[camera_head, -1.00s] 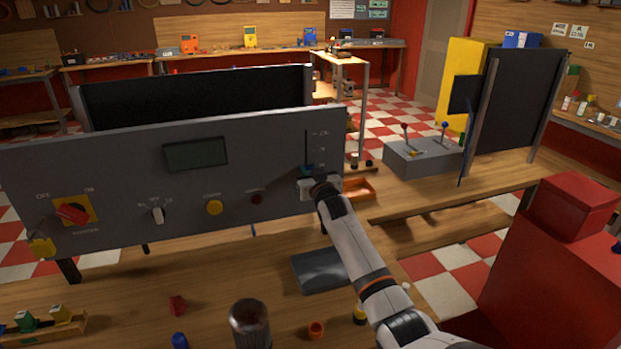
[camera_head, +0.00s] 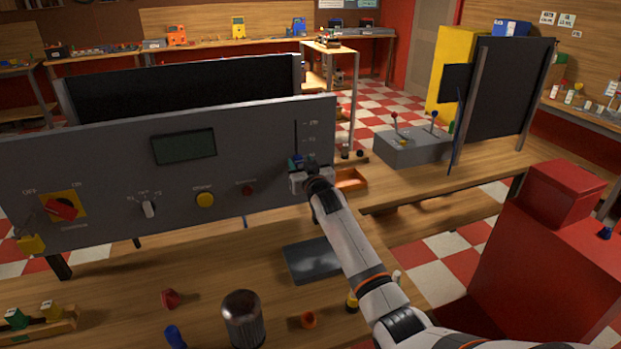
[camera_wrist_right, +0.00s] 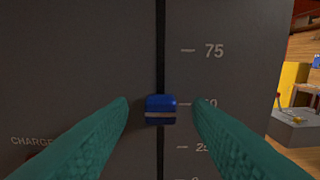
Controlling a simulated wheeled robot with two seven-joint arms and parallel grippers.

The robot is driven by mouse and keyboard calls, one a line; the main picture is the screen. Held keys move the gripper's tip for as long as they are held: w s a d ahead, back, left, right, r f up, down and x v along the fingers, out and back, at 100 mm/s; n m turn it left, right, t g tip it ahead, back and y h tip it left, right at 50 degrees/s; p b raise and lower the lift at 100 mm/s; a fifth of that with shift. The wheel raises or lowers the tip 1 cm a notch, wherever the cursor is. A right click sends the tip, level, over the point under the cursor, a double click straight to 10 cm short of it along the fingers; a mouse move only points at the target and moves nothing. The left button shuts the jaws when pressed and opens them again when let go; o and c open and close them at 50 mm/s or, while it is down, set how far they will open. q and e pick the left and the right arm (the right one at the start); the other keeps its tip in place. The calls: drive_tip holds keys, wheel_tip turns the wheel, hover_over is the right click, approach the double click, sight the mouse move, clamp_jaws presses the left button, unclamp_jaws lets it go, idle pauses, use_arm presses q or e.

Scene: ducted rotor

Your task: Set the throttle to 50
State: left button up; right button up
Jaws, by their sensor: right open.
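The throttle is a blue slider knob (camera_wrist_right: 160,109) with a pale stripe, on a vertical dark slot (camera_wrist_right: 161,50) in the grey panel. Its body overlaps the height of the 50 mark (camera_wrist_right: 205,104), with the stripe slightly below that mark. My right gripper (camera_wrist_right: 159,102) is open, its two teal fingers on either side of the knob with visible gaps. In the head view my right gripper (camera_head: 303,169) is at the lower part of the slot, at the panel's right end. The knob is hard to make out there. My left gripper is not in view.
The panel (camera_head: 100,165) also carries a dark display (camera_head: 184,146), a red rotary switch (camera_head: 61,209), a small white-handled switch (camera_head: 149,209) and a yellow button (camera_head: 205,200). A dark cylinder (camera_head: 243,320) and small parts stand on the bench in front. A red cabinet (camera_head: 550,255) is at right.

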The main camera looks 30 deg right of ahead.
drive_tip(key=b+v, duration=0.1)
drive_tip(key=v, duration=0.9)
drive_tip(key=shift+s+b, duration=0.2)
drive_tip(key=shift+b, duration=0.15)
drive_tip(key=shift+a, duration=0.1)
